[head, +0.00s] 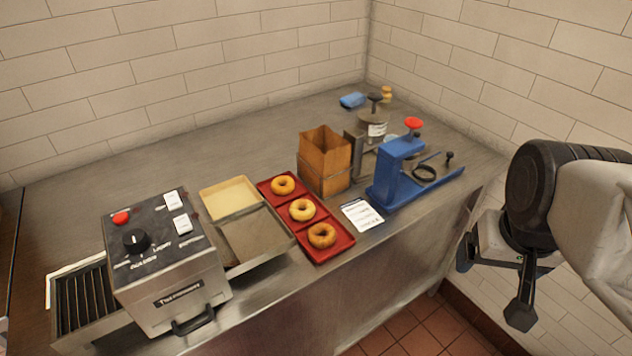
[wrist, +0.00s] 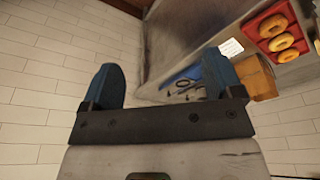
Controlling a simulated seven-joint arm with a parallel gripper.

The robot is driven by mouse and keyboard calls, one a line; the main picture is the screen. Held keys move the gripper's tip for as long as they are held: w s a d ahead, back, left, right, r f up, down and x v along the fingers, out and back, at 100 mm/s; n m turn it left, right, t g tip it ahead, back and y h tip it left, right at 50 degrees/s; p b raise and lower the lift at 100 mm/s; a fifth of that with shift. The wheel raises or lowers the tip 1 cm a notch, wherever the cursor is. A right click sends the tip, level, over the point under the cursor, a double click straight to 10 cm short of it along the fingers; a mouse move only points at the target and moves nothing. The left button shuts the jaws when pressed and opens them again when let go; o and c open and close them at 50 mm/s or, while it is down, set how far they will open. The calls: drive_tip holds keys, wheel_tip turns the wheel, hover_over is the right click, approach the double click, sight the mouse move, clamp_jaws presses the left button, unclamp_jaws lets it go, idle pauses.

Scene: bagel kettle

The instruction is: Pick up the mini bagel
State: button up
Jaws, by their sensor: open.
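Three ring-shaped bagels lie in a row on a red tray (head: 339,249) in the head view: a back one (head: 283,185), a paler middle one (head: 302,210) and a browner front one (head: 322,235). I cannot tell by size which is the mini bagel. They also show at the top right of the wrist view, the nearest to the corner being one bagel (wrist: 273,26). My gripper (head: 493,284) is open and empty at the right, beyond the counter's front edge and far from the tray. Its two fingers (wrist: 160,80) stand wide apart in the wrist view.
A blue press (head: 397,172), a wooden box (head: 325,160) and a white card (head: 362,215) stand or lie right of the tray. A metal machine with knobs (head: 165,262) and a shallow metal pan (head: 256,236) are left. Tiled walls close the back and right.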

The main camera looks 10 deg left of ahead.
drive_tip(key=w+a+n, duration=0.2)
drive_tip(key=w+a, duration=0.4)
drive_tip(key=w, duration=0.3)
drive_tip(key=n+g+y, duration=0.1)
drive_tip(key=n+g, duration=0.1)
drive_tip(key=n, duration=0.5)
hover_over(303, 212)
drive_tip(key=f, duration=1.2)
drive_tip(key=shift+w+d+f, duration=0.2)
drive_tip(key=shift+w+f, duration=0.1)
drive_tip(key=shift+w, duration=0.1)
drive_tip(key=shift+a+f, duration=0.2)
drive_tip(key=shift+a, duration=0.1)
drive_tip(key=shift+f, duration=0.1)
drive_tip(key=shift+w+f, duration=0.15)
drive_tip(key=shift+f, duration=1)
drive_tip(key=shift+f, duration=0.15)
